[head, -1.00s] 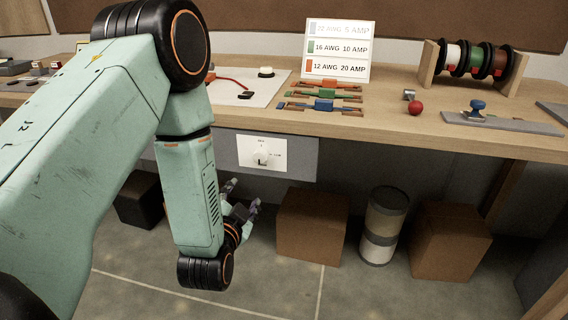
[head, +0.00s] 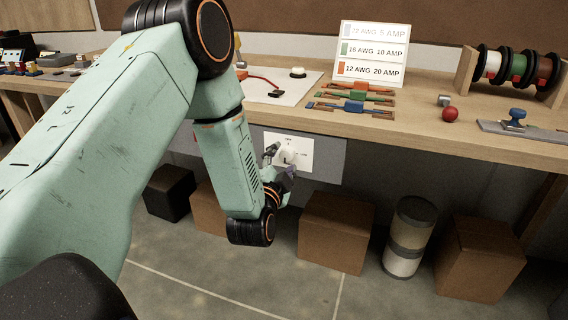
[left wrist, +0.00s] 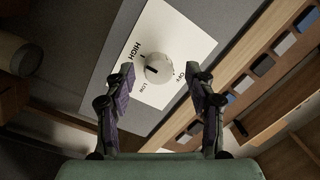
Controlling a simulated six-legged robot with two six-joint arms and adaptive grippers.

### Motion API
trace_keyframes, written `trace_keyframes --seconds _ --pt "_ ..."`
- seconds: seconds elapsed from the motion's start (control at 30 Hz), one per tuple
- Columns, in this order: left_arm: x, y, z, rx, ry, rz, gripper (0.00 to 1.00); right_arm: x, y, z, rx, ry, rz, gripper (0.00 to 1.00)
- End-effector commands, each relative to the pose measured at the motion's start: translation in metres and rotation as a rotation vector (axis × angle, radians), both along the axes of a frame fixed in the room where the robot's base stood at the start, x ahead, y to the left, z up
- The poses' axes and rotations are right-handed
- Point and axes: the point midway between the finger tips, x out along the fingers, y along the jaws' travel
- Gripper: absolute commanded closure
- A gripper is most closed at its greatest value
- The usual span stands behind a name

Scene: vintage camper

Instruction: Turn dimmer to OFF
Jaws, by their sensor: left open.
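The dimmer is a round white knob (head: 286,155) on a white plate (head: 303,148), set in a grey panel under the bench edge. My left gripper (head: 281,163) is in front of the plate at the knob. In the left wrist view its open fingers (left wrist: 161,80) are on either side of the knob, with gaps; contact does not show. My right gripper is not in view.
The wooden bench (head: 420,125) overhangs the panel. On it are a wire-gauge sign (head: 371,52), wire spools (head: 515,68) and a red ball (head: 450,114). Cardboard boxes (head: 335,232) and a canister (head: 409,237) stand on the floor below.

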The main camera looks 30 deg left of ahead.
Motion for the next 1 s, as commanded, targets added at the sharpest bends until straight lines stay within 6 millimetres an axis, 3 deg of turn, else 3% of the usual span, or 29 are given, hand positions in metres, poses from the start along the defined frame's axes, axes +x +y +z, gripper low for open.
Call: trace_keyframes --seconds 0.37,1.0 --pt "0.0087 -0.0006 0.0005 0.001 0.001 -0.003 0.45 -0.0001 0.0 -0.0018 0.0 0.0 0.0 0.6" --pt "0.0082 -0.0005 0.0001 0.0 0.001 -0.003 0.98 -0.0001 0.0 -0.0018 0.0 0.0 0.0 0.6"
